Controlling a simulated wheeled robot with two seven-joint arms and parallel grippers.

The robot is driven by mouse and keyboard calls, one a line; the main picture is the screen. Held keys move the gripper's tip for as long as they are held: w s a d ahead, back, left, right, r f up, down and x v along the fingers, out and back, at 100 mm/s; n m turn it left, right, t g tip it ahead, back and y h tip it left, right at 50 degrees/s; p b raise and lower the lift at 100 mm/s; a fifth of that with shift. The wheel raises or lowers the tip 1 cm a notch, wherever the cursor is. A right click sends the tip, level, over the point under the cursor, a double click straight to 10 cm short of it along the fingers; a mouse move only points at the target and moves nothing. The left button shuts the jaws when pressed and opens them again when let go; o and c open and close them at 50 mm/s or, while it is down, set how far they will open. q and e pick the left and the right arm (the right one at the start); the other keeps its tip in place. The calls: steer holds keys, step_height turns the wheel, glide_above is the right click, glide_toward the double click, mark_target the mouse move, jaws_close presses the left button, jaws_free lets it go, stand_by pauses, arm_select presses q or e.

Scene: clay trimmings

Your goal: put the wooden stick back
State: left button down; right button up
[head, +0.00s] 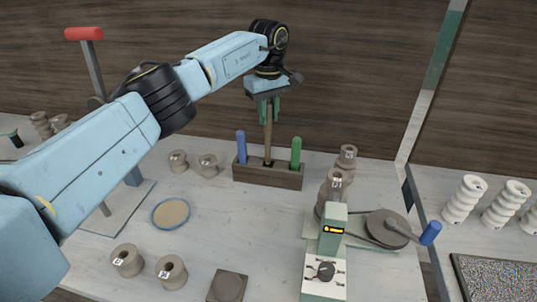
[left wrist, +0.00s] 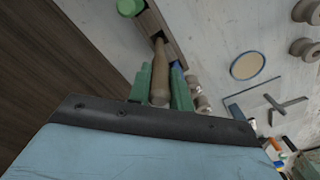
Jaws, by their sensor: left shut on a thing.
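The wooden stick (head: 268,142) is upright in my left gripper (head: 269,115), between its green fingers. The gripper is shut on the stick's upper part, above the dark wooden holder (head: 270,178). The stick's lower end is at the holder's middle slot, between a blue handle (head: 241,147) and a green handle (head: 295,153). I cannot tell how deep the end sits. In the left wrist view the stick (left wrist: 162,83) runs from between the fingers toward the holder's dark slot. My right gripper is not in view.
Clay spools (head: 178,161) stand left of the holder, and stacked spools (head: 346,158) stand close on its right. A green machine (head: 325,262) with a grey wheel is at the front right. A round sand-coloured dish (head: 171,213) lies at front left, with free table around it.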

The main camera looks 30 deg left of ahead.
mark_target(269, 134)
arm_select(q)
steer(key=shift+f, duration=3.3)
steer(key=shift+f, duration=0.25)
steer(key=c, duration=1.3)
jaws_free()
steer(key=shift+r, duration=0.1)
steer(key=shift+r, duration=0.15)
step_height(269, 134, up, 12)
steer(key=shift+r, duration=0.1)
